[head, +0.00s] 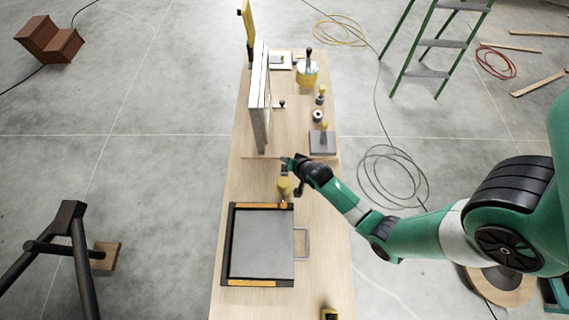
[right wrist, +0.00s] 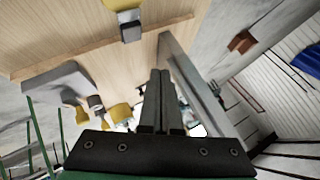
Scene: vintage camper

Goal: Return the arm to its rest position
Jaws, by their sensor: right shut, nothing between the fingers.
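My right gripper (head: 288,160) is over the middle of the wooden bench (head: 225,285), with its arm reaching in from the right. In the right wrist view its two dark fingers (right wrist: 161,85) lie together with nothing between them. A small yellow-topped tool (head: 284,188) is on the bench just below the gripper in the head view. A tall upright panel (head: 260,100) stands on the bench beyond and left of the gripper. My left gripper does not show in either view.
A framed grey tray (head: 262,243) lies nearer on the bench. A grey block (head: 322,142), small yellow items and a yellow pot (head: 307,74) stand farther back. A green stepladder (head: 437,45) stands on the floor at the back right. Cables lie on the floor right of the bench.

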